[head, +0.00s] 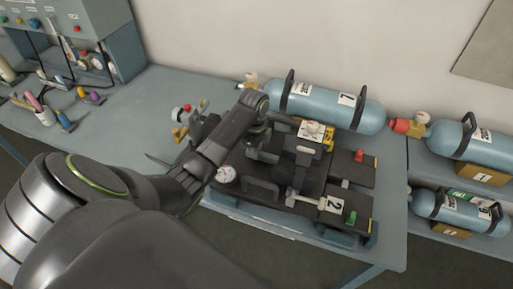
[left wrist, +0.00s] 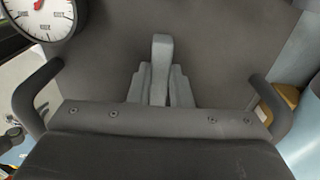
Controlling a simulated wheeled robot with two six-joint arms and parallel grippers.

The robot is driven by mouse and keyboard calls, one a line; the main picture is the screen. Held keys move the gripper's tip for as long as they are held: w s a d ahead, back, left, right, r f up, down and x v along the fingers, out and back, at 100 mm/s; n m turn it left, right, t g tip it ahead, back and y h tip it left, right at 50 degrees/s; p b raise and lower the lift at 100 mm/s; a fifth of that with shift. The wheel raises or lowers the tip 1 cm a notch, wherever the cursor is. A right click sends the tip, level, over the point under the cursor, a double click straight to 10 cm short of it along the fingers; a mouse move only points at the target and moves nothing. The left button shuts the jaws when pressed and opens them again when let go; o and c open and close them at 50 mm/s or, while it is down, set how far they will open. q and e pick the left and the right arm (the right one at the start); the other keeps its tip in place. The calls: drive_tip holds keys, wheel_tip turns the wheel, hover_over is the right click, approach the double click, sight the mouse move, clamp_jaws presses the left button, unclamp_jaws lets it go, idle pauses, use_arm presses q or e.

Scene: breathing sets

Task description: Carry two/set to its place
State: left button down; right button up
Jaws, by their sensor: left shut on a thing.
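The set marked 2 is a dark plate assembly with black handles (head: 262,187) on the blue-grey bench. Its white tag with a 2 (head: 331,204) faces up at the front right. A round gauge (head: 225,174) sits at its left, and the gauge also shows in the left wrist view (left wrist: 42,16). My left gripper (head: 263,148) reaches over the plate. Whether the plate touches the bench is unclear. My right gripper is not in view.
A blue cylinder (head: 325,103) lies behind the plate against the wall. More cylinders (head: 475,142) rest on a rack at the right. A grey panel box (head: 85,30) and small tools (head: 68,118) are at the left. Bare bench (head: 165,85) lies between.

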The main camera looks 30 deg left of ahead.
use_arm(q)
drive_tip(key=shift+w+f+b, duration=0.1)
drive_tip(key=shift+f+b, duration=0.2)
drive_tip(key=shift+f, duration=0.45)
idle(0.5)
